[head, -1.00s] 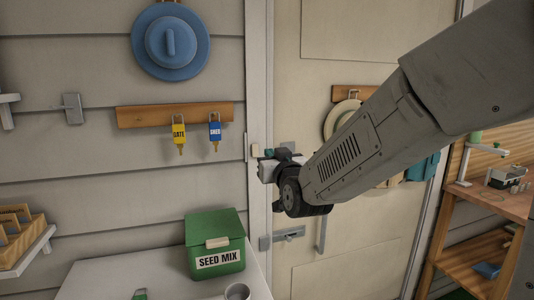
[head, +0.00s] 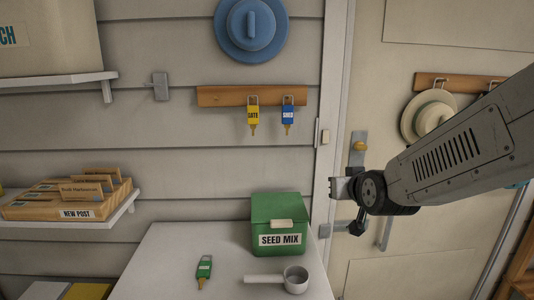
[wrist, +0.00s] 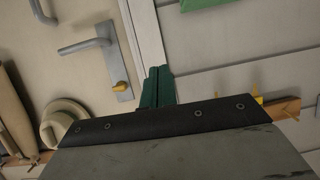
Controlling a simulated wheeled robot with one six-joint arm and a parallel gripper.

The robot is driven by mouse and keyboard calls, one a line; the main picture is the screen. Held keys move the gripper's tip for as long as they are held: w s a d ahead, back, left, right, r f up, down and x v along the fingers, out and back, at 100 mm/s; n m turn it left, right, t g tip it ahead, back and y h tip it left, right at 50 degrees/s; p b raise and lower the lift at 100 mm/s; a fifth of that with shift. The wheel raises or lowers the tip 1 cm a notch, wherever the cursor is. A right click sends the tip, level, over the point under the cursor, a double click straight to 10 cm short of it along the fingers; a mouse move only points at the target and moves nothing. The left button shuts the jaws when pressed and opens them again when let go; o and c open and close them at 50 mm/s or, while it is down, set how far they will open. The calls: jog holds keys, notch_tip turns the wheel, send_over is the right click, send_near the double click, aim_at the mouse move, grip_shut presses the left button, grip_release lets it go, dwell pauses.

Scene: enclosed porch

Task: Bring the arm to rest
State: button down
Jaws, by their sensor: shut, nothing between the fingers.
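My gripper (head: 340,188) is in front of the door's left edge in the head view, at the end of my arm reaching in from the right. Its dark green fingers (wrist: 157,87) are together and empty in the wrist view. It holds nothing and overlaps the door frame in the picture; I cannot tell how far it is from the door.
The door (head: 415,165) has a lever handle and a yellow knob (head: 360,146).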

jog(key=s+d+g, duration=0.2)
jog(key=s+g, duration=0.2)
jog(key=s, duration=0.7)
jog(key=s+d+g, duration=0.2)
jog(key=s+g, duration=0.2)
jog(key=s, duration=0.7)
jog(key=s+d+g+h, duration=0.1)
jog(key=s+d+g, duration=0.1)
jog(key=s, duration=1)
jog(key=shift+f+m+g, duration=0.3)
jog(key=shift+m+g, duration=0.1)
jog(key=shift+g, duration=0.5)
